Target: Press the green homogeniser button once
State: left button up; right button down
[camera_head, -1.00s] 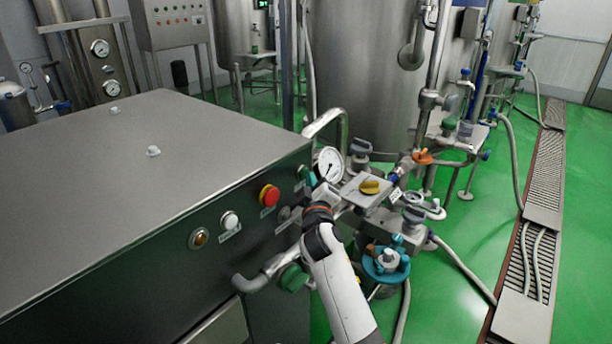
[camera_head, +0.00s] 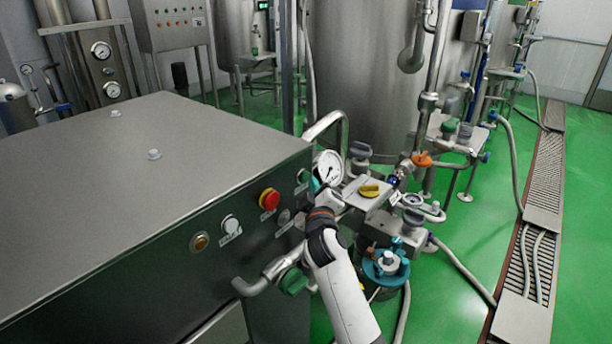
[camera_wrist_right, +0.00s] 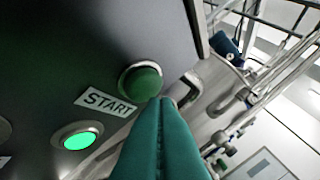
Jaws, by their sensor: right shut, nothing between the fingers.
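The green button (camera_wrist_right: 143,83) sits in a metal ring on the dark panel in the right wrist view, with a START label (camera_wrist_right: 105,103) beside it. My right gripper (camera_wrist_right: 163,101) has its teal fingers shut together and empty. Its tips are at the button's lower edge in that view; I cannot tell whether they touch it. In the head view the green button (camera_head: 302,176) is at the panel's right end, and my right gripper (camera_head: 315,186) is just right of it, partly hidden by its own wrist. My left gripper is not in view.
A lit green round light (camera_wrist_right: 77,140) is beside the START label. A red button (camera_head: 269,199), a white button (camera_head: 231,224) and an amber light (camera_head: 200,242) line the panel. A pressure gauge (camera_head: 329,167) and pipework crowd the gripper's right. Green floor (camera_head: 460,220) is open further right.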

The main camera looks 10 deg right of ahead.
jog(key=shift+s+d, duration=0.1)
jog(key=shift+s, duration=0.1)
jog(key=s+d+p, duration=0.1)
jog(key=s, duration=0.1)
jog(key=s+d+p, duration=0.2)
dwell(0.6)
dwell(0.4)
